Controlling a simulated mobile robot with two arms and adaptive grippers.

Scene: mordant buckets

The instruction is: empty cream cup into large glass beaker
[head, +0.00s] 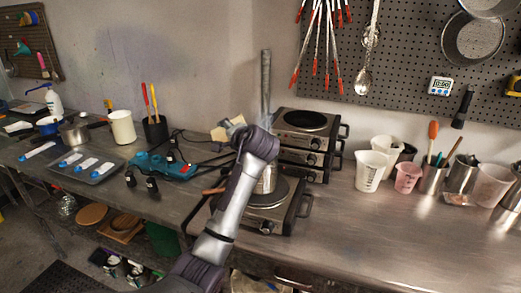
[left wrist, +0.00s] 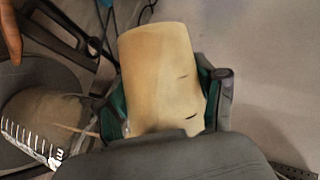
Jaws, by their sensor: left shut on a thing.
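The cream cup (left wrist: 160,70) is in my left gripper (left wrist: 165,105), between its green finger pads in the left wrist view. Dark marks show on its side; its opening and contents are not visible. In the head view my left gripper (head: 232,126) is beyond my wrist, above the back of the bench, mostly hidden by my arm. A clear beaker with white graduations (left wrist: 35,130) is at lower left in the left wrist view, beside the cup and apart from it. A vessel (head: 267,180) on the front hot plate is partly hidden behind my arm. My right gripper is not in view.
The front hot plate (head: 272,215) and stacked hot plates (head: 307,140) stand close to my arm. White measuring cups (head: 370,172) and a pink cup (head: 407,177) stand to the right. A blue device (head: 165,165) and cables are to the left. The right front bench is clear.

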